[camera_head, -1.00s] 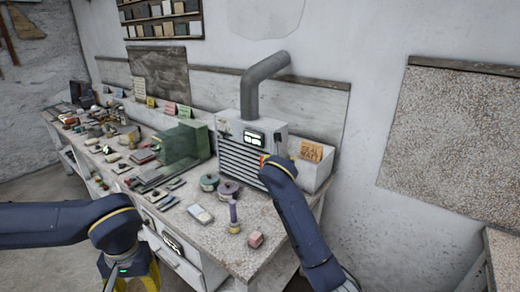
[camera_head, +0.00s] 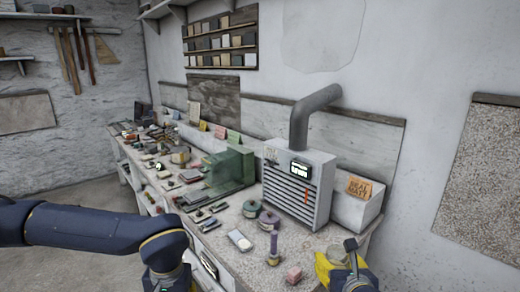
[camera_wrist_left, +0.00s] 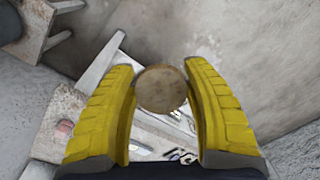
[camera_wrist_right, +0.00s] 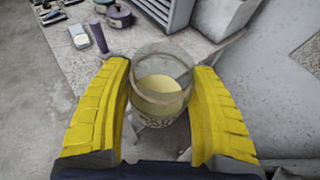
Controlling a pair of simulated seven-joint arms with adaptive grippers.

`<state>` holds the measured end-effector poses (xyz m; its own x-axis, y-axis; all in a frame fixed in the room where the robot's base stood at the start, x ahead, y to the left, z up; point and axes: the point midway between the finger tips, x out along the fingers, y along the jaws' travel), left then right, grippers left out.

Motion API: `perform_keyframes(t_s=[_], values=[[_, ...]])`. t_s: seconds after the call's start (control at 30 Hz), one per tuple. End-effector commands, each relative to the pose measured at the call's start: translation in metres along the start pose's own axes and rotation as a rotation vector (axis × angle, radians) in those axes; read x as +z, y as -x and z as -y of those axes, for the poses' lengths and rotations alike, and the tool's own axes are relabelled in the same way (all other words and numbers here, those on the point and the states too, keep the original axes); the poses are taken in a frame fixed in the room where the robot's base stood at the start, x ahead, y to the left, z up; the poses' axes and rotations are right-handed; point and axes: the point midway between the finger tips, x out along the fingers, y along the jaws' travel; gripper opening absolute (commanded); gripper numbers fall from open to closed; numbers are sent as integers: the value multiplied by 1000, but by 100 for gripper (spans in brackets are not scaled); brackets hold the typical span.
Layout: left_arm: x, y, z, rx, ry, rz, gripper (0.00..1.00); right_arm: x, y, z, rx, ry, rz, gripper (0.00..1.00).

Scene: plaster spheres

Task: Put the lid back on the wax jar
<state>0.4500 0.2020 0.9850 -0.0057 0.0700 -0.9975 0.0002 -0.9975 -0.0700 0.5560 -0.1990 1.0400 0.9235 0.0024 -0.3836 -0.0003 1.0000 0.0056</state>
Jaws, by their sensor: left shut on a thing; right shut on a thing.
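The wax jar (camera_wrist_right: 160,104) is a clear round jar with pale yellow wax inside, its open mouth showing in the right wrist view. My right gripper (camera_head: 340,266) is shut around its sides and holds it at the bench's front right; the jar also shows in the head view (camera_head: 338,252). The lid (camera_wrist_left: 161,90) is a round, tan-brown disc in the left wrist view. My left gripper (camera_wrist_left: 163,84) is shut on it, with one yellow finger on each side. In the head view its fingers are mostly cut off by the bottom edge, and the lid is hidden. Jar and lid are apart.
A vented grey unit (camera_head: 298,185) with a pipe stands behind. Free floor lies left of the bench.

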Motion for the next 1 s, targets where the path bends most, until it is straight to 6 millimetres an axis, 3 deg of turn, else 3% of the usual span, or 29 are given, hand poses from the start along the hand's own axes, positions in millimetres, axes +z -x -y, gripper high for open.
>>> perform_keyframes(t_s=[0.2,0.77,1.0], values=[[-1,1,0,-1,0,-3,19,-16,0,4,-2,-1,1,12],[-1,1,0,0,0,-4,19,-18,0,3,0,0,3,12],[-1,1,0,0,0,-4,19,-24,-2,-18,93,44,2,12]])
